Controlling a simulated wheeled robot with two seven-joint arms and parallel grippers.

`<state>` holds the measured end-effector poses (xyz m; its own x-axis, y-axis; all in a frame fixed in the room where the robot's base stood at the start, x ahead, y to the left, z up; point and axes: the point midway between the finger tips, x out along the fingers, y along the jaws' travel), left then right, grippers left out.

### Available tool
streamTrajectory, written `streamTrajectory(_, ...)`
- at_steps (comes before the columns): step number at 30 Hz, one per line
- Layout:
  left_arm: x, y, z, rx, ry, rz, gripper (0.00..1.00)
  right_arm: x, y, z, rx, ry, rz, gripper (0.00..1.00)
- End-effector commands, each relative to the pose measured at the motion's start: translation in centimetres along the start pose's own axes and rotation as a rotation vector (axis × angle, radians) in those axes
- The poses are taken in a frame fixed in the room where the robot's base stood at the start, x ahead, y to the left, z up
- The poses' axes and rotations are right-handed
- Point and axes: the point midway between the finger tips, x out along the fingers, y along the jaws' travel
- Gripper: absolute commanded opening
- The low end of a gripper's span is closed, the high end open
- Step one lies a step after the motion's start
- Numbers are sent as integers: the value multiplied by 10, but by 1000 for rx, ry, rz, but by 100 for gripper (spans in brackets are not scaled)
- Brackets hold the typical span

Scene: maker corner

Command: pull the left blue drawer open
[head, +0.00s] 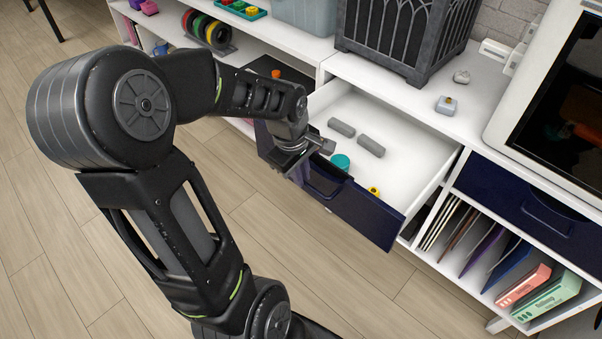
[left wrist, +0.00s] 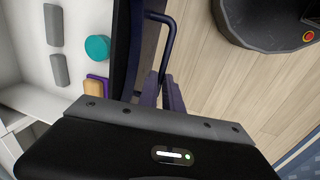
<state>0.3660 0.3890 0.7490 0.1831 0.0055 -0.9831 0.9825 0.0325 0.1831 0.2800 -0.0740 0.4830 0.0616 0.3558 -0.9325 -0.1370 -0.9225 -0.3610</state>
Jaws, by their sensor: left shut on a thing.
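The left blue drawer (head: 372,217) stands pulled well out of the white cabinet in the head view, its white inside showing. Its dark blue front also shows in the left wrist view (left wrist: 124,45). My left gripper (head: 303,167) is at the drawer front, shut on the bar handle (left wrist: 169,40). In the left wrist view my fingers (left wrist: 163,92) close around the near end of the handle. The gripper and wrist hide part of the drawer front in the head view. My right gripper is in neither view.
The drawer holds grey bars (head: 371,146), a teal round thing (head: 340,162) and a small yellow thing (head: 374,191). The right blue drawer (head: 530,205) is shut. A dark lantern-like box (head: 405,40) stands on top. Bare wooden floor (head: 270,235) lies in front.

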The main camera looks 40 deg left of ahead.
Motion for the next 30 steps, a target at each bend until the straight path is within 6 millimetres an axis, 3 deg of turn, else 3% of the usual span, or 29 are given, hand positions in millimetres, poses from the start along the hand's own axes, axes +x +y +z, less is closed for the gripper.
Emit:
streamTrajectory(2,0,0,-1,-1,2,2,0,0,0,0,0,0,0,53)
streamTrajectory(3,0,0,-1,-1,2,2,13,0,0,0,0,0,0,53)
streamTrajectory(10,0,0,-1,0,1,1,31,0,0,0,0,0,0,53)
streamTrajectory(20,-4,1,0,0,1,2,31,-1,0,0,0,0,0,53)
streamTrajectory(30,-53,2,-1,0,3,6,31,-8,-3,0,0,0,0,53)
